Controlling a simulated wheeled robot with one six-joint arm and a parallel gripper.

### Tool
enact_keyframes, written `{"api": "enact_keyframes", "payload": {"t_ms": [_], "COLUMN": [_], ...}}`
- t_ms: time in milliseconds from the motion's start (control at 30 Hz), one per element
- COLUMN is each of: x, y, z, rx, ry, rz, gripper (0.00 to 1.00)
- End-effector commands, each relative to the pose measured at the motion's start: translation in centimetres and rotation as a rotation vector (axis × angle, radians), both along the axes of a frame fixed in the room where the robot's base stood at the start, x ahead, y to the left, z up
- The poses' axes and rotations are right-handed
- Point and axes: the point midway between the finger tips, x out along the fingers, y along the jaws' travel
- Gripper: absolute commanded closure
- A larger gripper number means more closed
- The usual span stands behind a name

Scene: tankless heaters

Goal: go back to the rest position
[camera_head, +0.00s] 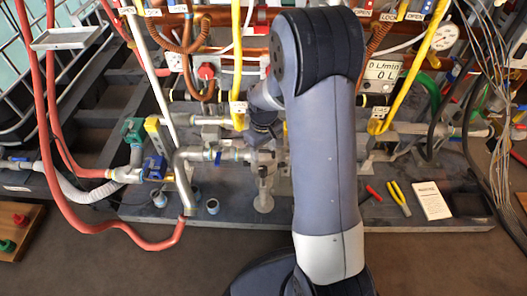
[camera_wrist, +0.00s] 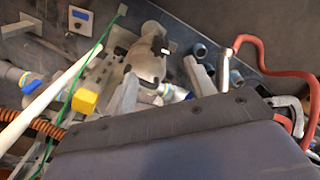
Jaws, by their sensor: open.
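My gripper (camera_wrist: 160,86) is open in the wrist view, its two grey fingers apart. Nothing is clearly held between them. Grey metal pipe fittings (camera_wrist: 146,60) and a blue valve part (camera_wrist: 180,93) show beyond and between the fingers; I cannot tell whether they touch. In the head view my arm rises through the middle and bends over toward the pipework. The wrist end points down near a grey pipe with valves (camera_head: 230,155). The fingertips are not clear there, as my arm and the fittings crowd that spot.
Red hoses (camera_head: 75,170) loop at the left. A yellow pipe (camera_head: 238,60) stands beside the wrist. Yellow pliers (camera_head: 397,198) and a white card (camera_head: 431,200) lie on the grey bench (camera_head: 340,222) to the right. Bare floor (camera_head: 130,268) shows in front.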

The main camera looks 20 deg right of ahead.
Motion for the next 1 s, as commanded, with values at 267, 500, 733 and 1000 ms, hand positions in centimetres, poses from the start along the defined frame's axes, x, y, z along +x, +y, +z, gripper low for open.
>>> {"api": "enact_keyframes", "payload": {"t_ms": [267,500,733,1000], "x": [0.0,-0.1,-0.1,0.0], "y": [0.0,0.0,0.0,0.0], "z": [-0.5,-4.2,-8.5,-11.0], "rx": [0.000,-0.001,0.000,0.000], "ry": [0.001,0.005,0.004,0.000], "rz": [0.000,0.000,0.000,-0.009], "gripper": [0.48,0.48,0.48,0.48]}}
